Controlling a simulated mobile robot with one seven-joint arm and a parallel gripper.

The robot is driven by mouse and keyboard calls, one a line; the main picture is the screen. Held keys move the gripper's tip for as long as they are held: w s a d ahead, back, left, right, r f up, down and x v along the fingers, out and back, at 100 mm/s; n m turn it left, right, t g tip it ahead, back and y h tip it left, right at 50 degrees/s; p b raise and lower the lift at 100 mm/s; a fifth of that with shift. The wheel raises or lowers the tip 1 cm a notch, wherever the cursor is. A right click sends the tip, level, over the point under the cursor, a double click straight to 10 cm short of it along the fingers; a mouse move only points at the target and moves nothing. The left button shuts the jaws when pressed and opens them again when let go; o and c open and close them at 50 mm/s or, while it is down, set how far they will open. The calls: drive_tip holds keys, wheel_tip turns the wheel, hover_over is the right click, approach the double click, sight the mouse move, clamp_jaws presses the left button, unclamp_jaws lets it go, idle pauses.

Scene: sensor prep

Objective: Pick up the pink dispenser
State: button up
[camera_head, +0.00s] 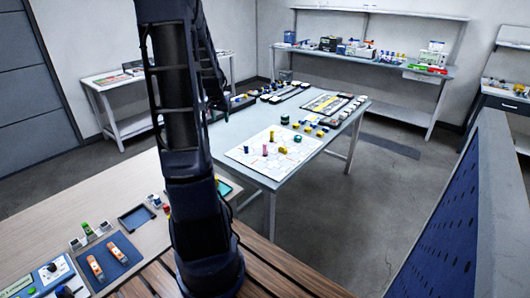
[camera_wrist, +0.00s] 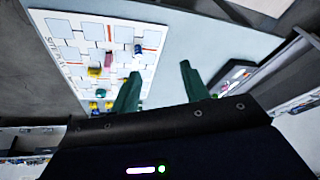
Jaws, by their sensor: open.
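The pink dispenser (camera_wrist: 108,60) appears as a small pink upright item on the white printed board (camera_wrist: 75,25) in the wrist view. In the head view, a small pink item (camera_head: 265,150) stands on the same board (camera_head: 240,153) on the middle table. My gripper (camera_wrist: 160,70) has two green fingers spread wide with nothing between them. The fingers are to the right of the pink dispenser in the wrist view and apart from it. In the head view my arm covers part of the scene, and the fingers are hard to make out.
Dark trays (camera_head: 325,104) and small parts line the table's far side. A wooden bench (camera_head: 40,215) with a blue mat (camera_head: 112,262) is at the near left.

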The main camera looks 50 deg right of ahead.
drive_tip(key=s+d+f+m+g, duration=0.15)
drive_tip(key=s+d+f, duration=0.25)
drive_tip(key=d+f, duration=0.45)
drive_tip(key=m+h, duration=0.1)
drive_tip(key=m, duration=0.2)
approach(265, 144)
drive_tip(key=d+f, duration=0.2)
drive_tip(key=shift+n+g, duration=0.25)
drive_tip(key=shift+g, duration=0.1)
drive_tip(key=x, duration=0.4)
drive_tip(key=shift+w+a+f, duration=0.1)
drive_tip(key=shift+w, duration=0.2)
drive_tip(key=shift+w+a+x, duration=0.1)
drive_tip(key=shift+a+x, duration=0.05)
drive_tip(key=shift+x, duration=1.3)
drive_tip(key=shift+w+a+x, duration=0.1)
drive_tip(key=shift+x, duration=1.35)
clamp_jaws()
